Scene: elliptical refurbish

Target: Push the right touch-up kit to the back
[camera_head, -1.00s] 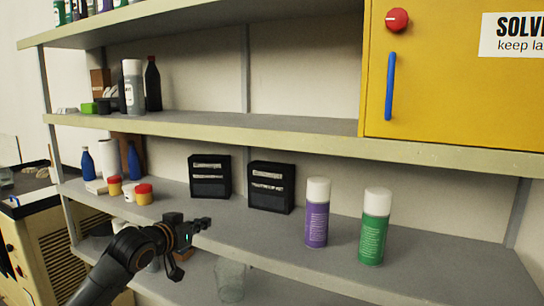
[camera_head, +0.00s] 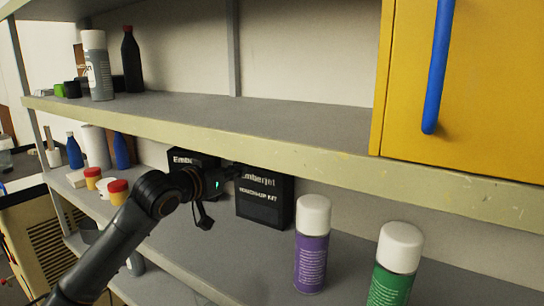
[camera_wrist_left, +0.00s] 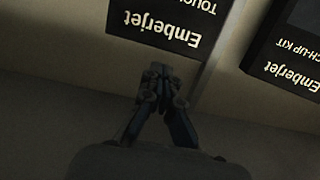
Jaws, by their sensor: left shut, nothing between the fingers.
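The right touch-up kit (camera_head: 265,208) is a black box with white "Emberjet" lettering, standing upright on the lower shelf. It also shows upside down at the top of the left wrist view (camera_wrist_left: 165,22). The left touch-up kit (camera_head: 184,158) is a similar black box beside it, partly hidden behind my left arm; in the left wrist view it is at the upper right (camera_wrist_left: 290,62). My left gripper (camera_head: 238,172) is shut and empty, its fingertips (camera_wrist_left: 158,70) at the upper part of the right kit's front. I cannot tell whether they touch it. My right gripper is not in view.
A purple spray can (camera_head: 312,250) and a green one (camera_head: 395,268) stand right of the kits. The upper shelf edge (camera_head: 300,162) runs close above the gripper. Small red-lidded jars (camera_head: 118,190) and blue bottles (camera_head: 122,150) stand at the left.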

